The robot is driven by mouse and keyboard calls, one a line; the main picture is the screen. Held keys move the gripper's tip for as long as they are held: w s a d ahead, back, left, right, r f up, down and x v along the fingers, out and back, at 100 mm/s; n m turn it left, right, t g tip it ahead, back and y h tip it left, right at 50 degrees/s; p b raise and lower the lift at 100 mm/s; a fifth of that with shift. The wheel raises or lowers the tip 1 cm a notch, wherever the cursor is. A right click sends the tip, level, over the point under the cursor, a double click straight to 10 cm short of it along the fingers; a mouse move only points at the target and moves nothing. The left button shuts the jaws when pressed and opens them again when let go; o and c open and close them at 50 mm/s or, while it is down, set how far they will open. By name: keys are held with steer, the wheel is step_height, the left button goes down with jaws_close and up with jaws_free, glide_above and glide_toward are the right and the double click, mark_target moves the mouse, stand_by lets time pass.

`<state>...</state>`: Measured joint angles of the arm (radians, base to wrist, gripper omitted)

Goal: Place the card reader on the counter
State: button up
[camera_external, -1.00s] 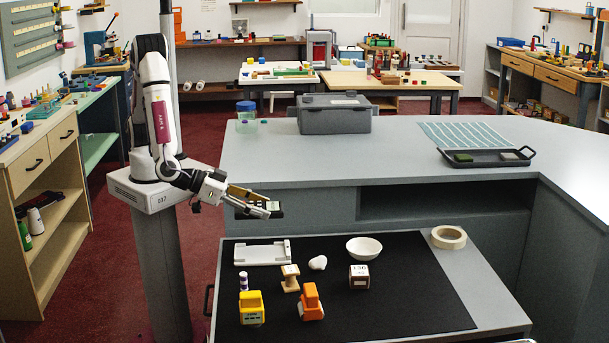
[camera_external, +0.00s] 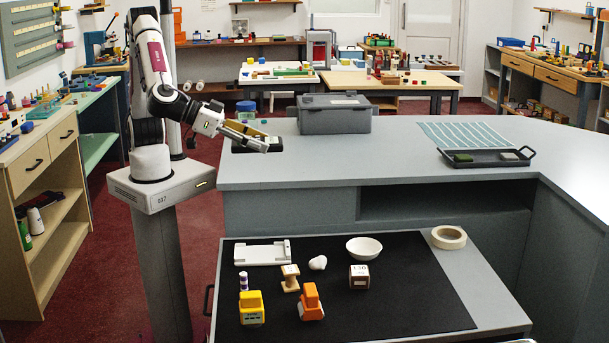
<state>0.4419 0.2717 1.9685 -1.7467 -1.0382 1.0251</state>
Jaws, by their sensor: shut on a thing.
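The card reader (camera_external: 240,147) is a small dark device, partly hidden behind my gripper's fingers. My gripper (camera_external: 262,141) is shut on it and holds it at the left end of the grey counter (camera_external: 300,165). The reader looks close to the counter top. I cannot tell whether it touches.
A grey lidded box (camera_external: 334,115) stands behind and right of my gripper, with a blue-lidded jar (camera_external: 246,107) near it. A dark tray (camera_external: 470,159) lies farther right. The counter's front middle is clear. A lower table with a black mat (camera_external: 400,290) holds several small objects.

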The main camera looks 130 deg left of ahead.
steer(key=w+a+n+y, duration=0.1)
steer(key=w+a, duration=0.1)
steer(key=a, duration=0.9)
steer(key=n+g+y, duration=0.2)
steer(key=n+g, duration=0.1)
steer(key=g, duration=0.1)
glide_above(330, 152)
steer(key=shift+s+f, duration=0.1)
steer(key=shift+f, duration=2.55)
steer(key=shift+a+f, duration=0.1)
steer(key=shift+f, duration=3.05)
steer(key=shift+f, duration=0.1)
steer(key=shift+f, duration=1.75)
steer(key=shift+f, duration=0.15)
